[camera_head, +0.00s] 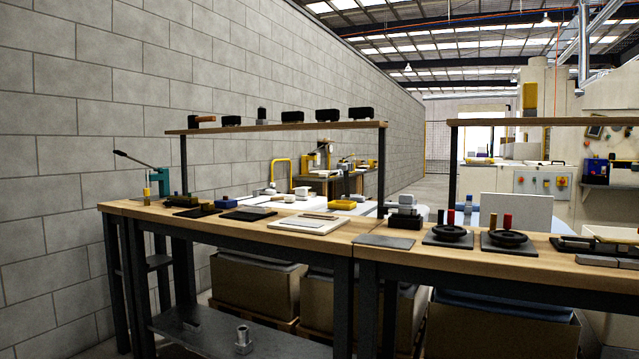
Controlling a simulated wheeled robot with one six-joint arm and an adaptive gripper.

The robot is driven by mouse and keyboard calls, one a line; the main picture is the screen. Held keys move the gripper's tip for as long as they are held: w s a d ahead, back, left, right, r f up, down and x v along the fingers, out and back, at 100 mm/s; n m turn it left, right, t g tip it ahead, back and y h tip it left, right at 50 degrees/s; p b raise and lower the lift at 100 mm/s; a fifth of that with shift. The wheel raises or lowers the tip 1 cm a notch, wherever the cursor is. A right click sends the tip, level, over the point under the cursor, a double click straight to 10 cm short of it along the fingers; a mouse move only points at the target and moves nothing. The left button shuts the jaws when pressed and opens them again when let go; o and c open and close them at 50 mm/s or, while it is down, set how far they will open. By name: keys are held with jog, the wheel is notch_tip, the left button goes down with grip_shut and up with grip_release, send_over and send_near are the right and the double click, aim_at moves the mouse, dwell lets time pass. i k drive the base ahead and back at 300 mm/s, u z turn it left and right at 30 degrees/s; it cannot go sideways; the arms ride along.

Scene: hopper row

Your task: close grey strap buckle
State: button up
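I cannot make out a grey strap buckle for certain. My gripper is not in this view, and no part of my arm shows.
On the bench are a teal lever press (160,178), a white board (303,224), a flat grey plate (384,241) and round black dishes (447,233). A raised wooden shelf (285,127) carries black boxes. Large bins (257,286) sit below. A block wall closes the left.

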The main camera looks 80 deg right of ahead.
aim_at(345, 168)
jog(key=i, duration=0.65)
jog(key=z, duration=2.9)
jog(key=i, duration=1.65)
